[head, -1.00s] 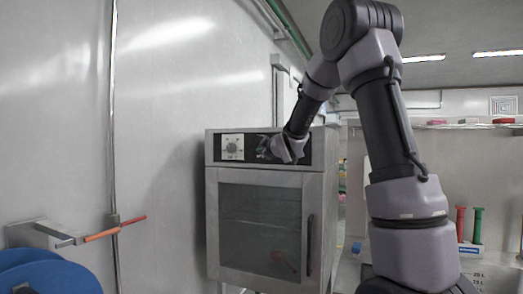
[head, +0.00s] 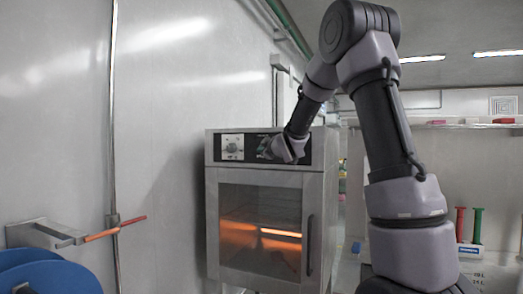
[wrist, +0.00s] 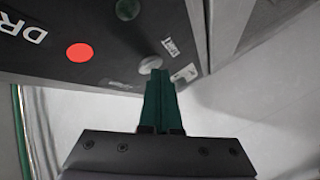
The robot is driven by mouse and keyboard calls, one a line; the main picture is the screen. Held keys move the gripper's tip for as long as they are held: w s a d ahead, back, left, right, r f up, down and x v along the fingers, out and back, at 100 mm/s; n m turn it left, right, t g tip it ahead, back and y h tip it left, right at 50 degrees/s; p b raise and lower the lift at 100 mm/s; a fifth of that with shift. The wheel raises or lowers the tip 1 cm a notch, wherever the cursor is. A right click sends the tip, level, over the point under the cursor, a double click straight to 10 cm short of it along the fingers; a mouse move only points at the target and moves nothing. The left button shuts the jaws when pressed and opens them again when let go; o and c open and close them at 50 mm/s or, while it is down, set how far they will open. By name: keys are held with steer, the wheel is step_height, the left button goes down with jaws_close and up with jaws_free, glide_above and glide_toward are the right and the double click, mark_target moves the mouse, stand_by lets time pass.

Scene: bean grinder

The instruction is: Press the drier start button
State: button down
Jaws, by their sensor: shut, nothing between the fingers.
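The drier (head: 212,225) is a steel cabinet with a glass door, and its inside glows orange. Its black control panel (head: 213,147) has a white dial plate (head: 232,147) at the left. My gripper (head: 265,149) is shut and empty at the panel, right of the dial, and hides part of it. In the wrist view the shut green fingers (wrist: 160,75) reach the panel beside a grey round button (wrist: 150,64). Contact cannot be told. A red round button (wrist: 79,53) and a dark green one (wrist: 127,9) also show there, apart from the fingertips.
The door handle (head: 310,245) is on the right of the closed door. A blue reel (head: 45,275) and an orange-tipped rod (head: 110,230) are at the lower left. A grey wall (head: 165,120) is close on the left. A red funnel-like piece (head: 460,223) stands at the right.

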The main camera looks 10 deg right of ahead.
steer(key=shift+s, duration=0.1)
steer(key=shift+s+a, duration=0.5)
steer(key=shift+s, duration=0.15)
steer(key=shift+s, duration=0.1)
steer(key=s+a, duration=0.1)
steer(key=s, duration=0.1)
steer(key=s+a, duration=0.1)
steer(key=a, duration=0.1)
steer(key=shift+s, duration=0.4)
steer(key=shift+d, duration=0.1)
stand_by(0.6)
steer(key=s+d+m+g+h, duration=0.1)
steer(key=s+d+m+g, duration=0.2)
steer(key=s, duration=0.5)
steer(key=s+d+m+g+h, duration=0.1)
steer(key=s+d+m, duration=0.2)
steer(key=s+m, duration=0.3)
steer(key=s+f+m+g, duration=0.3)
steer(key=s, duration=0.9)
steer(key=s+f+m+g+y, duration=0.1)
steer(key=s+f+m+g, duration=0.2)
steer(key=s, duration=0.9)
steer(key=shift+f+m, duration=0.35)
steer(key=shift+m, duration=0.15)
